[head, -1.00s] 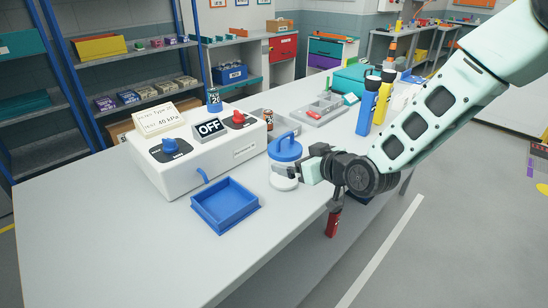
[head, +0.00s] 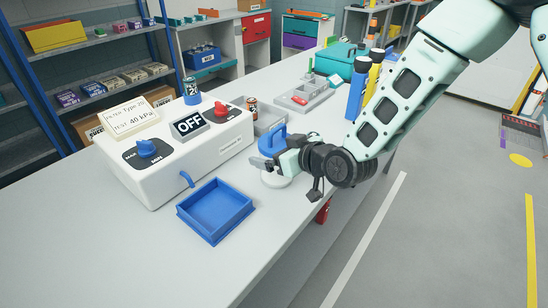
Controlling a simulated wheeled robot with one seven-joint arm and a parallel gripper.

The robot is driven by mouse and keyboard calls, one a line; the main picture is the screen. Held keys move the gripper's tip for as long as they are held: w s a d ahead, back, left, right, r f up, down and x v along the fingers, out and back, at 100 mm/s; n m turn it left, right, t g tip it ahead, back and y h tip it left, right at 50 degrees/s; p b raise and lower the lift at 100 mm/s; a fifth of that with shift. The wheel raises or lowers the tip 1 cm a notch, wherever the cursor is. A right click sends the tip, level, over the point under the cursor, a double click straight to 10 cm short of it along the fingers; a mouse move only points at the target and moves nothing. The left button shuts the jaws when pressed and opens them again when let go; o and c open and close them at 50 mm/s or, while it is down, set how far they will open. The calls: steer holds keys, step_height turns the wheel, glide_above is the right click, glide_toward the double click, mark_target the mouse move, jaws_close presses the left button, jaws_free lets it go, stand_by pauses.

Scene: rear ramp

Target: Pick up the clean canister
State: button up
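A brown-red can (head: 251,106) stands behind the unit's right end. I cannot tell from the markings which is the clean canister. My gripper (head: 260,164) points left, low over the bench, in front of a blue round piece with a handle (head: 271,138). A white round base (head: 276,180) shows just below the gripper. The fingers are small and overlapped here, so their opening and any contact are unclear.
The unit's display reads OFF. An empty blue square tray (head: 216,209) sits in front of it. A grey parts tray (head: 304,97) and blue and yellow bottles (head: 357,88) stand farther back. A red cylinder (head: 323,212) shows at the bench's right edge. The bench's front left is clear.

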steer(key=c, duration=1.1)
steer(key=shift+o, duration=0.2)
steer(key=shift+r, duration=0.1)
